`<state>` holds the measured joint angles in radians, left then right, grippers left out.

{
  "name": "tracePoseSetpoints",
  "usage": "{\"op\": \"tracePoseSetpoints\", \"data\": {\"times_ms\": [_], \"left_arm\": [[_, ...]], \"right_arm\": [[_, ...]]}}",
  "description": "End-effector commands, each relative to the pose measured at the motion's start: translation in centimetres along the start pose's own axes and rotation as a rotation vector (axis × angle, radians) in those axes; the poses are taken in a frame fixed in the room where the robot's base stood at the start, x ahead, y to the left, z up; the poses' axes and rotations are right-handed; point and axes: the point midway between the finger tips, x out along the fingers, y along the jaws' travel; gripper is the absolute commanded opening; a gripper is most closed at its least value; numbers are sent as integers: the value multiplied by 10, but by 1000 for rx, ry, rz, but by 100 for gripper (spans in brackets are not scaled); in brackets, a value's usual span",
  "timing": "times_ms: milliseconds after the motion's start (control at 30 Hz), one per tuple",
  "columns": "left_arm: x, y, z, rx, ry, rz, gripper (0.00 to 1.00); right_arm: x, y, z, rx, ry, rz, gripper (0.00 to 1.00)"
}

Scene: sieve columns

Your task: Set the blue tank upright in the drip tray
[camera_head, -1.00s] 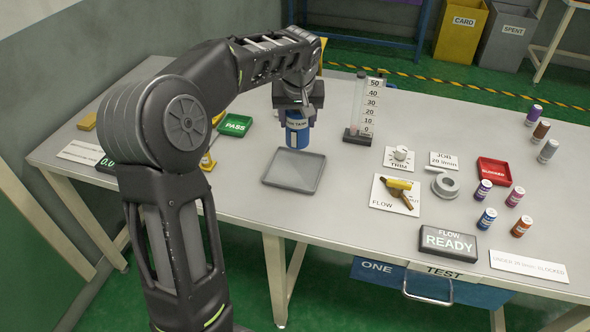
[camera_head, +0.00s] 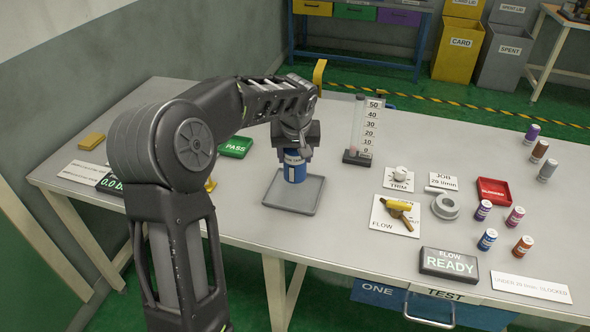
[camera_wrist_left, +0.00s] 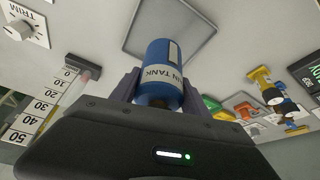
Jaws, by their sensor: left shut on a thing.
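The blue tank (camera_head: 295,169) with a white label is upright in my left gripper (camera_head: 296,150), over the back part of the grey drip tray (camera_head: 290,206). My left gripper is shut on its upper part. The tank (camera_wrist_left: 162,62) also shows between the fingers in the left wrist view, with the drip tray (camera_wrist_left: 204,50) beyond it. I cannot tell for sure whether the tank's base touches the tray. My right gripper is not in view.
A flow gauge (camera_head: 366,130) with a number scale stands right of the tank. A green PASS tray (camera_head: 237,146) lies to the left. A yellow valve on a FLOW card (camera_head: 385,222) and a READY display (camera_head: 449,264) are to the right. The table front beside the tray is clear.

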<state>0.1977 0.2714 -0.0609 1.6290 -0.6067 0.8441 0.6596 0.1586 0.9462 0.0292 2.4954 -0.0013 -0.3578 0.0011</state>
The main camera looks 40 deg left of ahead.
Motion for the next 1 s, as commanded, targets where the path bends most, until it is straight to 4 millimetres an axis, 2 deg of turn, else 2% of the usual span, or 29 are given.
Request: {"op": "tracePoseSetpoints", "data": {"times_ms": [167,467,867,900,1000], "left_arm": [[5,0,2,0,0,-1,0],[43,0,18,1,1,-1,0],[49,0,20,0,3,1,0],[50,0,20,0,0,0,54],[48,0,20,0,0,0,62]], "right_arm": [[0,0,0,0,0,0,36],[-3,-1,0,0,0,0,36],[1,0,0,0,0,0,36],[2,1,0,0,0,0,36],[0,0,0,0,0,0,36]]}}
